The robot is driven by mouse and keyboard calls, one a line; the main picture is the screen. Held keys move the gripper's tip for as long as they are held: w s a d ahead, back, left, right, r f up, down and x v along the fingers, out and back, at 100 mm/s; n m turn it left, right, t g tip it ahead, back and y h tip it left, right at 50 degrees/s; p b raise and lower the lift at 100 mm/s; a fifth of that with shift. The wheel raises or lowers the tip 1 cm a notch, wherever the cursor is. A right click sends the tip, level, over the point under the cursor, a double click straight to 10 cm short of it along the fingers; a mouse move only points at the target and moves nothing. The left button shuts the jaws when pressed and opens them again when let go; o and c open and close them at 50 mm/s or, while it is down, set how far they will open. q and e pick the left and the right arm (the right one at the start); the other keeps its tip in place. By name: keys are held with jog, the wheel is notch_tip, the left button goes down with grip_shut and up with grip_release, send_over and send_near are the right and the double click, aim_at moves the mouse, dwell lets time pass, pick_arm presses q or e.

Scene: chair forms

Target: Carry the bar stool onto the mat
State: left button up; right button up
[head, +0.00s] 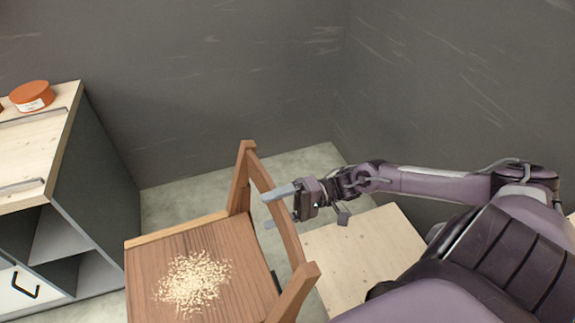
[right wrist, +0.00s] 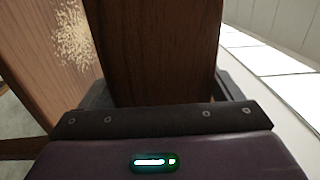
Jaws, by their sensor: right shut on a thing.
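The bar stool (head: 165,253) is brown wood with a square seat and a low back made of two posts and a rail. A patch of pale crumbs (head: 193,283) lies on its seat. My right gripper (head: 271,208) is shut on the back rail, its fingers on either side of the wood. In the right wrist view, the rail (right wrist: 160,50) fills the space between the jaws (right wrist: 165,92), and part of the crumbed seat shows at left. The stool's legs and feet are hidden. My left gripper is out of view. I see no mat.
A cabinet (head: 105,195) with a pale wood top stands at the left, close to the stool. An orange round tin (head: 32,95) sits on it. A pale wood surface (head: 350,250) lies right of the stool, partly behind my arm. Grey walls close off the back; some bare floor (head: 185,205) shows there.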

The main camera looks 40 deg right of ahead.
jog(key=shift+w+d+f+t, duration=0.3)
jog(key=shift+w+f, duration=0.1)
jog(key=shift+w, duration=0.1)
jog(key=shift+r, duration=0.1)
jog(key=shift+s+r, duration=0.15)
jog(key=shift+s, duration=0.1)
jog(key=shift+a, duration=0.1)
jog(key=o, duration=1.8)
jog(key=shift+w, duration=0.1)
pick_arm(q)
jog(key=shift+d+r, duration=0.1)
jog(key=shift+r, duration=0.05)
pick_arm(e)
jog(key=shift+r, duration=0.1)
jog(key=shift+d+p, duration=0.2)
jog(key=shift+p, duration=0.15)
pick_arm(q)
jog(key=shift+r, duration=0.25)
pick_arm(e)
jog(key=v, duration=1.1)
jog(key=shift+s+d+r, duration=0.1)
jog(key=shift+s+d, duration=0.15)
jog(key=shift+d, duration=0.05)
